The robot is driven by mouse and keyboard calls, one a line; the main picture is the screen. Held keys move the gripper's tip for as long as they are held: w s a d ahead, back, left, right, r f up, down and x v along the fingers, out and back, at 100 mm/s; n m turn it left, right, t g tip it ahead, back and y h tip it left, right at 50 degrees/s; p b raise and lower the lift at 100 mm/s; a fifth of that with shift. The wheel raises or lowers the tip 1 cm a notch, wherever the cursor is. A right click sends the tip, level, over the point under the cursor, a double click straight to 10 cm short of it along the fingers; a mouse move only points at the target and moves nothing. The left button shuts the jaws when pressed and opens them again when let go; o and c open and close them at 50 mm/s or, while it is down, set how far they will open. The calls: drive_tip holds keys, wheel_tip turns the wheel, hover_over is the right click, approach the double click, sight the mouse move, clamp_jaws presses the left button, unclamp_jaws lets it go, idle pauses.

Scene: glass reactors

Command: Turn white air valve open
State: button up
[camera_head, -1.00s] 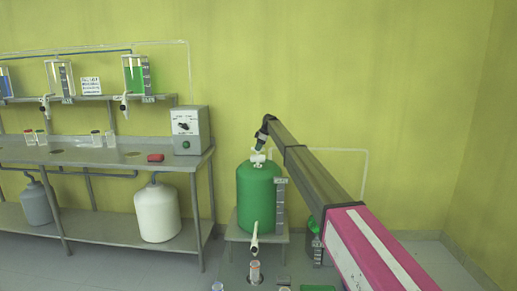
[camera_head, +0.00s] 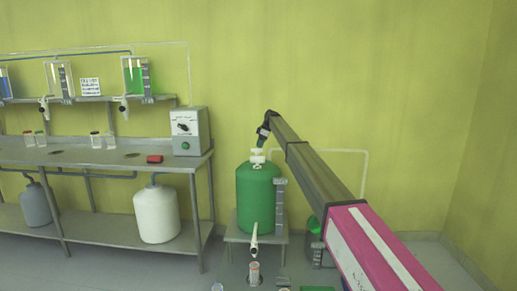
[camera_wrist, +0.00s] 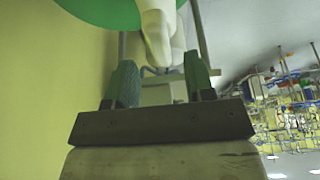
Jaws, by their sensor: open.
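The white air valve (camera_head: 257,155) sits on top of the green tank (camera_head: 258,198), which stands on a small metal stand. My gripper (camera_head: 261,142) is right above the valve, pointing down at it. The green tank (camera_wrist: 95,10) shows at the top edge of the wrist view.
A second white valve (camera_head: 254,240) is low on the tank's front. A steel bench (camera_head: 90,152) with a grey control box (camera_head: 190,131) stands to the left. A thin white pipe (camera_head: 366,170) runs along the wall at right.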

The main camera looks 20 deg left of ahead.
drive_tip(key=v, duration=0.7)
drive_tip(key=shift+r, duration=0.2)
drive_tip(key=shift+d, duration=0.15)
